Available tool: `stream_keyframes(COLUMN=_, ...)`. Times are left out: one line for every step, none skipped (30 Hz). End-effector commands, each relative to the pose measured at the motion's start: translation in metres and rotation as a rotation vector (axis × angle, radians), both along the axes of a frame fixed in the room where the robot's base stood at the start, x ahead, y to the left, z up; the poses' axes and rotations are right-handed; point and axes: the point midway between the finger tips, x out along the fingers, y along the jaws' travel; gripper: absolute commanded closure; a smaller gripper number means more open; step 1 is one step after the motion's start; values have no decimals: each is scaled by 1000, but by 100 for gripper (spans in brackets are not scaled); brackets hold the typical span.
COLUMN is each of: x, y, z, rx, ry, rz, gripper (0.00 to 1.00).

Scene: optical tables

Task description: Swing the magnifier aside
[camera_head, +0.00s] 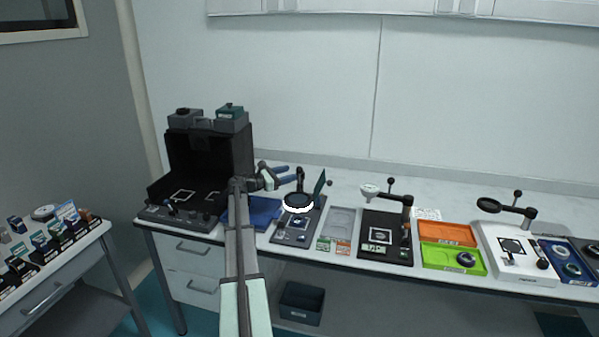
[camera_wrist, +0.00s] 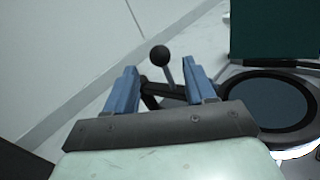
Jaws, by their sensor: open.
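The magnifier (camera_head: 299,201) nearest my gripper has a round dark-rimmed lens with a white lower edge. It hangs over a dark station on the bench. In the wrist view its lens (camera_wrist: 268,104) is at the right. A black ball knob (camera_wrist: 160,55) on a thin stem rises from its dark arm, and lies between my fingers in the picture. My gripper (camera_head: 288,174) has blue fingers, open and apart, just left of the knob. In the wrist view my gripper (camera_wrist: 160,78) shows no clear contact with the knob or stem; their depth is hard to judge.
A dark green upright panel (camera_head: 319,185) stands close to the lens. A blue tray (camera_head: 262,211) lies left of the station. Two more swing-arm stations stand right, with a light-headed arm (camera_head: 384,193) and a dark lens (camera_head: 489,205). A black open box (camera_head: 210,155) stands left.

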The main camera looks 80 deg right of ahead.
Motion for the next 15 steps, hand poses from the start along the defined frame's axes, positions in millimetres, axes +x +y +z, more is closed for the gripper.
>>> stream_keyframes(x=-7, y=-8, z=0, rx=0, ry=0, rz=-3, gripper=45)
stream_keyframes(x=-11, y=-12, z=0, rx=0, ry=0, rz=-2, gripper=45)
stream_keyframes(x=-14, y=-17, z=0, rx=0, ry=0, rz=-1, gripper=45)
stream_keyframes(x=-18, y=-20, z=0, rx=0, ry=0, rz=-1, gripper=45)
stream_keyframes(x=-21, y=-23, z=0, rx=0, ry=0, rz=-2, gripper=45)
stream_keyframes(x=-25, y=-27, z=0, rx=0, ry=0, rz=-2, gripper=45)
stream_keyframes(x=-27, y=-29, z=0, rx=0, ry=0, rz=-2, gripper=45)
stream_keyframes(x=-30, y=-32, z=0, rx=0, ry=0, rz=-1, gripper=45)
stream_keyframes(x=-32, y=-35, z=0, rx=0, ry=0, rz=0, gripper=45)
stream_keyframes(x=-34, y=-37, z=0, rx=0, ry=0, rz=0, gripper=45)
stream_keyframes(x=-35, y=-38, z=0, rx=0, ry=0, rz=0, gripper=45)
stream_keyframes(x=-37, y=-40, z=0, rx=0, ry=0, rz=0, gripper=45)
stream_keyframes(x=-39, y=-41, z=0, rx=0, ry=0, rz=-1, gripper=45)
stream_keyframes(x=-40, y=-42, z=0, rx=0, ry=0, rz=-1, gripper=45)
stream_keyframes(x=-41, y=-43, z=0, rx=0, ry=0, rz=-1, gripper=45)
